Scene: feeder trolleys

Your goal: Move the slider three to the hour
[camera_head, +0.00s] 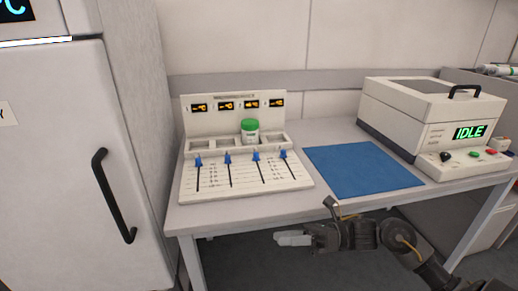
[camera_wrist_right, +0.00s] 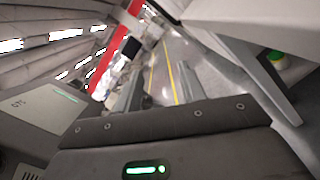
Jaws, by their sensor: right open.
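The white feeder panel (camera_head: 240,187) stands on the table with four slots, each with a blue knob. The third slider's blue knob (camera_head: 256,156) is near the top of its slot, as are the other knobs. The printed scale marks beside the slots are too small to read. My right gripper (camera_head: 290,239) is low in front of the table's front edge, below and apart from the panel, pointing left. It is open and empty; its fingers also show in the right wrist view (camera_wrist_right: 163,92). My left gripper is not in view.
A green-lidded jar (camera_head: 250,133) stands in a panel compartment, under small orange displays. A blue mat (camera_head: 362,169) lies clear to the right. A white machine reading IDLE (camera_head: 425,113) stands beyond it. A white cabinet (camera_head: 60,170) with a black handle is at left.

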